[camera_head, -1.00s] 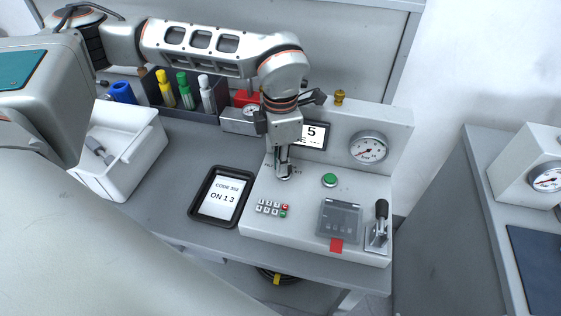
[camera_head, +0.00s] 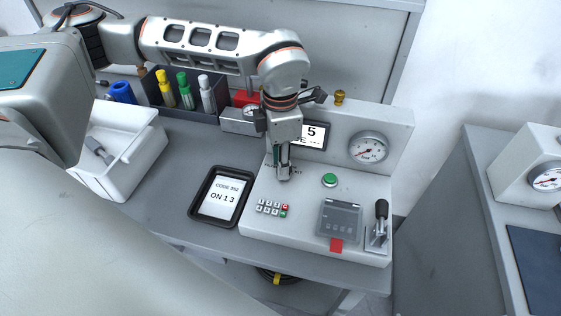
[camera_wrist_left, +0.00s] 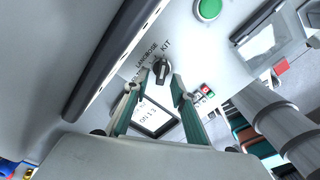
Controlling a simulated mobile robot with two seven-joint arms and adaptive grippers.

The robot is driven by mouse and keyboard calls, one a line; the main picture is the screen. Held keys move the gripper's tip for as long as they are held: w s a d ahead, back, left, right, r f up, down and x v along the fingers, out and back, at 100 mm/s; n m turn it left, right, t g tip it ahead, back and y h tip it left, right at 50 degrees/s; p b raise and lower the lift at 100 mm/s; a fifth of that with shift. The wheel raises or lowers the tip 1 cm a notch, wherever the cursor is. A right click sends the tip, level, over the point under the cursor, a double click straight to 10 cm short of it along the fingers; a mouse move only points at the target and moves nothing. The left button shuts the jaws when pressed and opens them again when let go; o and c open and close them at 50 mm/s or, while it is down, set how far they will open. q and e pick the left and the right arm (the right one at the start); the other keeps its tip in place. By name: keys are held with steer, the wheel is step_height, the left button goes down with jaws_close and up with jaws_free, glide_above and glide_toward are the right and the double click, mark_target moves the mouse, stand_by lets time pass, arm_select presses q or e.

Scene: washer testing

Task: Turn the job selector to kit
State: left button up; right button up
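The job selector (camera_wrist_left: 161,70) is a small black knob on the sloped panel. In the head view my left gripper (camera_head: 284,174) points down at the panel of the white test console (camera_head: 260,222) and mostly hides the knob. My right gripper is not in view.
A green button (camera_head: 329,180), keypad (camera_head: 271,208), clear-covered box (camera_head: 340,219) and lever (camera_head: 380,222) are on the console. A gauge (camera_head: 368,147) and a partly hidden display (camera_head: 314,134) stand behind. A code tablet (camera_head: 220,196) and white bin (camera_head: 125,150) lie left.

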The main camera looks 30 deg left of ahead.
arm_select(q)
step_height(320, 180, up, 12)
steer(key=shift+f, duration=0.2)
steer(key=shift+s, duration=0.1)
stand_by(0.6)
